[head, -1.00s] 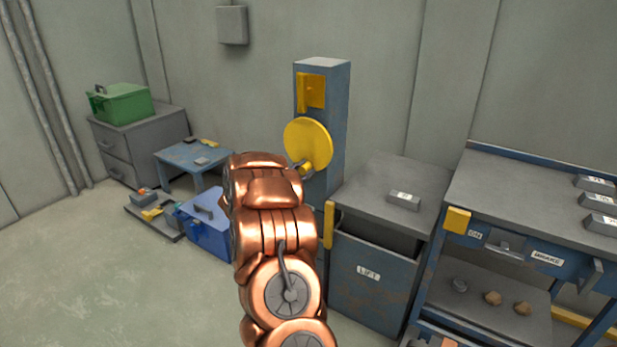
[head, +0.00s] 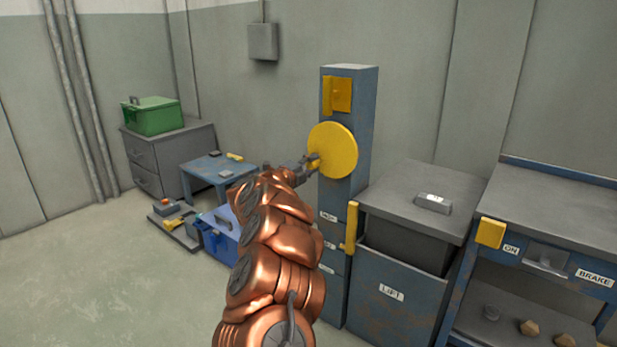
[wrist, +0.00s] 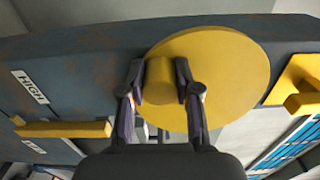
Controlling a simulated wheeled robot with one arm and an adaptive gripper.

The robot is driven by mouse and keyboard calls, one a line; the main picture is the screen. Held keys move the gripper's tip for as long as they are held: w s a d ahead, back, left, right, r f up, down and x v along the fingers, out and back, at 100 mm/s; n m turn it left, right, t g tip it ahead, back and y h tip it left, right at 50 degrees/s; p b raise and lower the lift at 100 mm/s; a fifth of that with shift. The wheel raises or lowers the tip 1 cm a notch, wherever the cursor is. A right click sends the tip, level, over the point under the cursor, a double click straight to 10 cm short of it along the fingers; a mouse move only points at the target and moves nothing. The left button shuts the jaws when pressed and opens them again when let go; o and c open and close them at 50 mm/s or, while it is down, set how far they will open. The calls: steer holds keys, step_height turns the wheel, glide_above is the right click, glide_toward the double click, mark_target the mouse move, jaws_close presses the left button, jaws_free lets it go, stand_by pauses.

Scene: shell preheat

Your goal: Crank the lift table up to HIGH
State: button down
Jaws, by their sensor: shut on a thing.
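The yellow crank wheel (head: 338,150) is on the front of a blue column (head: 347,100). My gripper (wrist: 160,80) is shut on the crank's yellow knob (wrist: 159,82), with a finger on each side. In the head view the knob is at the wheel's left side, mostly hidden by my gripper (head: 308,163). The lift table (head: 425,195) has a grey top above a blue box labelled LIFT. A yellow upright bar (head: 351,228) stands at its left edge, beside the column's labels. The HIGH label (wrist: 30,86) reads clearly in the wrist view; the lower labels are partly hidden or too small.
A metal block (head: 433,203) lies on the lift table. A blue toolbox (head: 220,238), a low blue table (head: 215,168) and a grey cabinet (head: 170,160) are at left.

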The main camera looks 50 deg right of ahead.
steer(key=shift+w+r+m+b, duration=0.4)
steer(key=shift+m+b, duration=0.05)
steer(key=shift+m, duration=0.35)
steer(key=shift+w+r+m+b, duration=0.25)
steer(key=shift+r+m+b, duration=0.55)
steer(key=shift+m, duration=0.6)
steer(key=shift+r, duration=0.15)
steer(key=c, duration=0.8)
jaws_free()
steer(key=shift+a, duration=0.1)
steer(key=shift+w+a, duration=0.15)
steer(key=shift+a, duration=2.8)
steer(key=shift+w+a, duration=0.1)
steer(key=shift+a, duration=2.8)
